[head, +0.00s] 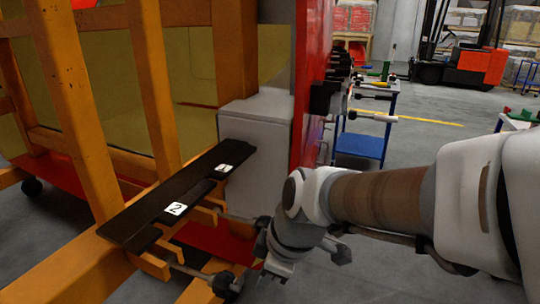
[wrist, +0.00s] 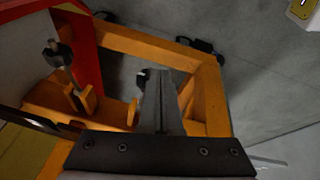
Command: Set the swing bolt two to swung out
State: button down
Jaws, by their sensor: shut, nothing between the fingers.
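Plate 2 (head: 175,209) marks swing bolt two on the dark bar (head: 140,215). Below it, the rod of swing bolt two (head: 190,270) sticks out to the right from an orange fork, with a dark knob (head: 224,284) at its end. My gripper (head: 246,281) is beside this knob; I cannot tell whether they touch. In the wrist view my gripper (wrist: 158,75) is shut and empty, its fingers together. A dark knob (wrist: 142,77) shows partly hidden behind the fingers. Another bolt (wrist: 60,65) stands in an orange fork at the left, apart from the fingers.
Plate 1 (head: 223,168) and another bolt rod (head: 235,217) lie beyond, near a grey box (head: 262,130) and a red panel (head: 312,80). Orange frame beams (head: 75,270) surround the bar. A blue cart (head: 360,145) stands behind.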

jog(key=shift+s+d+r, duration=0.25)
jog(key=shift+s+d, duration=0.05)
jog(key=shift+d, duration=0.3)
jog(key=shift+s+d+r, duration=0.25)
jog(key=shift+d, duration=0.4)
jog(key=shift+s+d+r, duration=0.25)
jog(key=shift+s+d, duration=0.05)
jog(key=shift+d, duration=0.3)
jog(key=s+d+r+m+t+h, duration=0.2)
jog(key=s+d+r+m, duration=0.1)
jog(key=d+m, duration=0.4)
jog(key=s+d+r+m+t+h, duration=0.2)
jog(key=d+r+m, duration=0.3)
jog(key=m, duration=0.4)
notch_tip(320, 180, up, 11)
jog(key=p, duration=1.3)
jog(key=shift+d+r+g+y, duration=0.15)
jog(key=shift+g+y, duration=0.15)
